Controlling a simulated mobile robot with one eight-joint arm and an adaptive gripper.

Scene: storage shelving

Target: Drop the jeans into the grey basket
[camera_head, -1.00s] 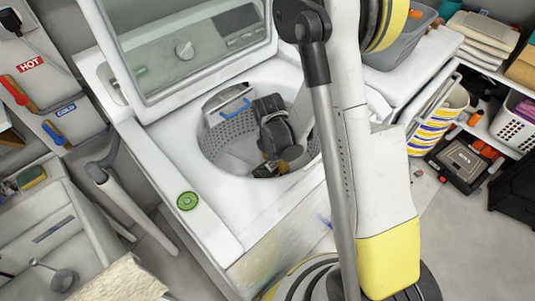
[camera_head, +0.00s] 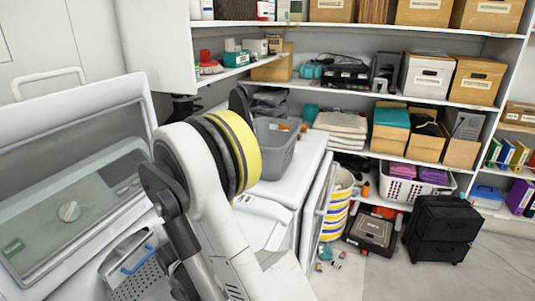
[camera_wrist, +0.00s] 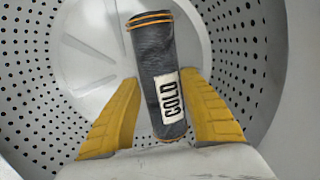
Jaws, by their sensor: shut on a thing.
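The jeans (camera_wrist: 152,52) show in the wrist view as a dark rolled bundle with orange bands and a white "COLD" label. My gripper (camera_wrist: 161,88) has its yellow fingers on both sides of the bundle and is shut on it. Both are inside the perforated washer drum (camera_wrist: 240,60). The grey basket (camera_head: 275,150) stands on the white machine right of the washer in the head view, partly behind my arm. My gripper and the jeans are hidden or out of frame in the head view.
The washer's raised glass lid (camera_head: 75,170) stands at the left. My arm crosses the middle of the head view. Shelves (camera_head: 345,90) with boxes fill the back. A striped yellow basket (camera_head: 338,205), a black case (camera_head: 372,232) and small items are on the floor at right.

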